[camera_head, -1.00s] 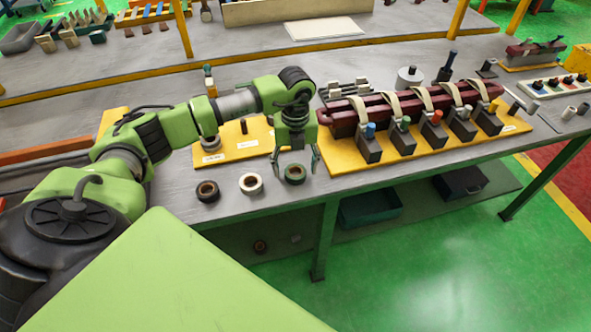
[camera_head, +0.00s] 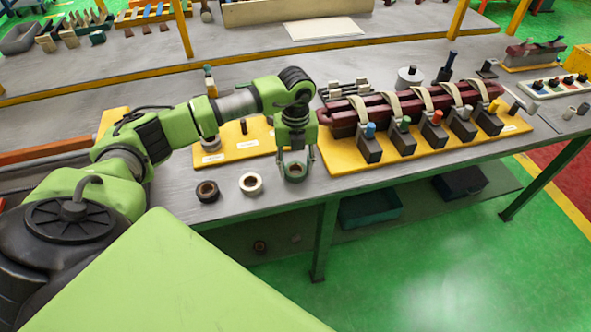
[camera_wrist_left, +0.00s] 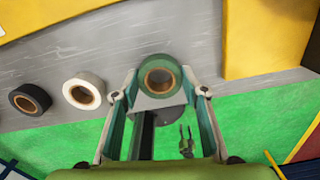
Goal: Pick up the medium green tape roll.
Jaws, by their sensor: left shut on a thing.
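The green tape roll (camera_head: 294,171) lies on the grey workbench near its front edge, with a brown core. My left gripper (camera_head: 296,168) points down over it, with one finger on each side, shut on the roll. In the left wrist view the green roll (camera_wrist_left: 159,77) sits between the two fingertips (camera_wrist_left: 160,88). The roll appears still at bench height. The white tape roll (camera_head: 251,183) and the black tape roll (camera_head: 207,191) lie to its left; both also show in the left wrist view, white (camera_wrist_left: 84,91) and black (camera_wrist_left: 30,99).
A yellow board (camera_head: 345,187) with a dark red bundle (camera_head: 390,109) and several grey clamp blocks stands right of the gripper. Another yellow board (camera_head: 235,153) lies behind the rolls. The bench's front edge is close to the rolls.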

